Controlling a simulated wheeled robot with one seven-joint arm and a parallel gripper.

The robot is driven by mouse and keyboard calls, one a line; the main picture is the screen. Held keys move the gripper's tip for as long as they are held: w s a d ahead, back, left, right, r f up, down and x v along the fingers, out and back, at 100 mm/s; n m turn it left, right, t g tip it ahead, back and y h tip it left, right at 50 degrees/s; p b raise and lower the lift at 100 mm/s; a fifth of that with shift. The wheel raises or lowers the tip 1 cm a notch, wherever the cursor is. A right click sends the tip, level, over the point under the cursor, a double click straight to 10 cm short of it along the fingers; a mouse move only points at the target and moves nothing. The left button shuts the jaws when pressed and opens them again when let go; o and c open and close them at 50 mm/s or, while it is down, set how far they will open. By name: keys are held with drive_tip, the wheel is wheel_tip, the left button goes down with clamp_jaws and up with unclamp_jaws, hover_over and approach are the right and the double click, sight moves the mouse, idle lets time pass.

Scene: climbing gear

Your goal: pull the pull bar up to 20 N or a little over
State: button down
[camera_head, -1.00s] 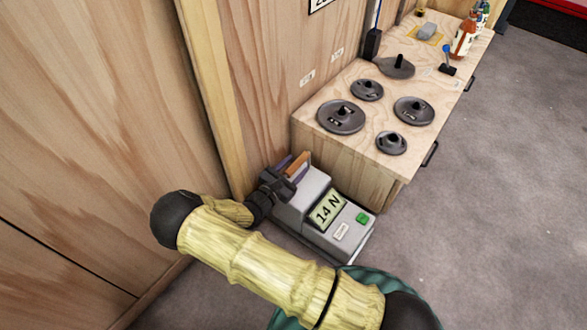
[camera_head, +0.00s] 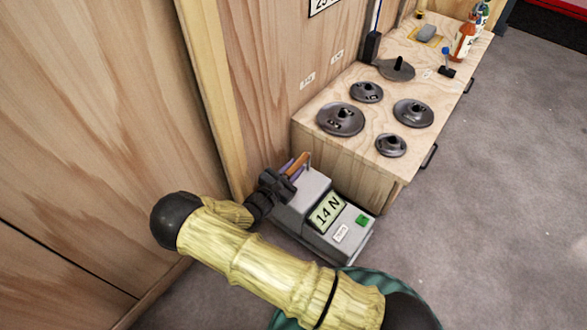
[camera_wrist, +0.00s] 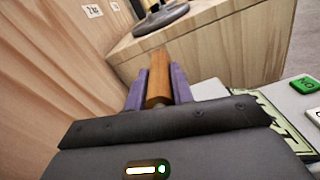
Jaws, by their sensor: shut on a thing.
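The pull bar (camera_wrist: 158,78) is a brown wooden bar; in the wrist view it lies between the two purple fingers of my gripper (camera_wrist: 156,92). In the head view my gripper (camera_head: 290,168) is shut on the pull bar (camera_head: 302,160) at the left end of the grey force gauge (camera_head: 305,190). The gauge's display (camera_head: 327,213) reads 14 N.
A wooden bench (camera_head: 360,178) stands right behind the gauge, with several dark weight plates (camera_head: 340,119) on top. Bottles (camera_head: 463,42) stand at its far end. A wooden wall (camera_head: 250,80) rises close to my gripper. Grey floor (camera_head: 480,220) is clear to the right.

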drive_tip(key=shift+r+p, duration=1.95)
drive_tip(key=shift+r, duration=0.05)
idle(1.2)
idle(0.5)
drive_tip(key=shift+f+b, duration=1.05)
drive_tip(key=shift+f, duration=1.1)
drive_tip(key=c, duration=1.1)
unclamp_jaws()
drive_tip(key=p+v, duration=0.6)
drive_tip(key=v, duration=1.1)
drive_tip(key=shift+s+a+f+p, duration=0.1)
drive_tip(key=shift+s+a+p, duration=0.1)
drive_tip(key=shift+p, duration=0.1)
